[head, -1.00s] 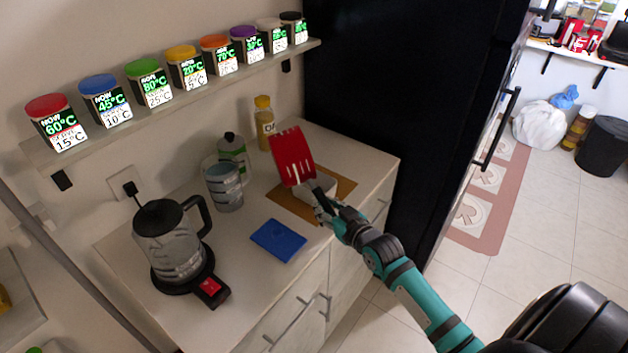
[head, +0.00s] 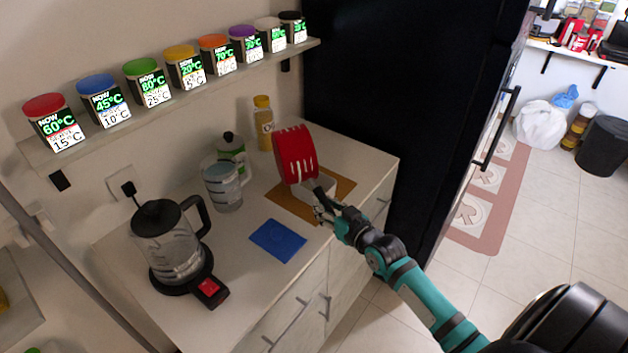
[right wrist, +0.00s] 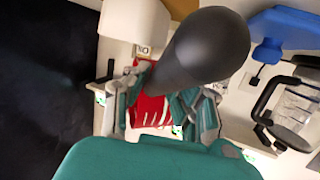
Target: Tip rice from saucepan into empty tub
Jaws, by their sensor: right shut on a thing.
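The red saucepan (head: 295,155) with white streaks is tipped on its side above the counter. It also shows in part in the right wrist view (right wrist: 152,112). My right gripper (head: 328,210) is shut on its dark handle (right wrist: 200,45), which hides much of the wrist view. The white tub (head: 322,186) stands on a brown mat (head: 343,189), just below and right of the pan. It also shows at the upper left of the wrist view (right wrist: 133,20). The pan's inside and any rice cannot be made out. My left gripper is out of view.
A blue flat piece (head: 278,241) lies in front of the mat. A kettle (head: 172,240), a glass mug (head: 224,186), a green-labelled jar (head: 232,150) and a yellow bottle (head: 264,125) stand around. A black fridge (head: 400,80) borders the counter's right. Lidded spice dispensers line the shelf above.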

